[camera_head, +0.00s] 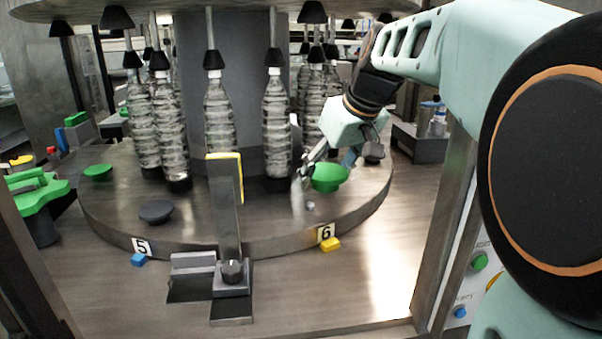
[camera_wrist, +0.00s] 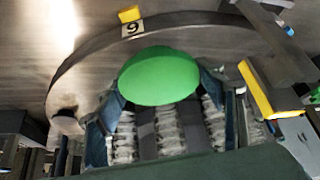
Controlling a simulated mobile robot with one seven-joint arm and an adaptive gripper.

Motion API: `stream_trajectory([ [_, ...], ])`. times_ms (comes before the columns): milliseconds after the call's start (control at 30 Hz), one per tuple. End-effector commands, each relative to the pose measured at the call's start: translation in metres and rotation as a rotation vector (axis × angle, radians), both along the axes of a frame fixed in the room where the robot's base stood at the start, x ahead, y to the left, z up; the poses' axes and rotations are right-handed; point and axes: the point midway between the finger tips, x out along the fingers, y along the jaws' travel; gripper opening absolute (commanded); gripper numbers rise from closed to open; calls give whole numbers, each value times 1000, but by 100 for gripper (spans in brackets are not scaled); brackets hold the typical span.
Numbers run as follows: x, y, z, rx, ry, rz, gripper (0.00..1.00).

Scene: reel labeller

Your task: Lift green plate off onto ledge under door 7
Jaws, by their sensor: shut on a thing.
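My gripper (camera_head: 312,172) reaches in from the right over the round table and is shut on a green plate (camera_head: 330,178). The plate looks held above the table top, near its front right rim and behind label 6 (camera_head: 326,232). In the wrist view the plate (camera_wrist: 160,76) is a green disc between my two fingers (camera_wrist: 160,95), one on each side of it. A small grey stub (camera_head: 310,206) stands on the table just below the plate. I see no label 7 and cannot make out the ledge under door 7.
Several clear bottles (camera_head: 276,125) stand around the central column. The round table (camera_head: 215,222) also bears another green disc (camera_head: 98,172) and a dark disc (camera_head: 155,211). A grey post with a yellow top (camera_head: 226,205) stands in front. The front deck (camera_head: 370,280) is bare at right.

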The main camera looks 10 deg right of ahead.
Motion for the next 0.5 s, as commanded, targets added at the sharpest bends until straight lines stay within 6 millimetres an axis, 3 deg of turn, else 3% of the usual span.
stream_trajectory([
  [500,1,0,35,-1,-1,0,34],
])
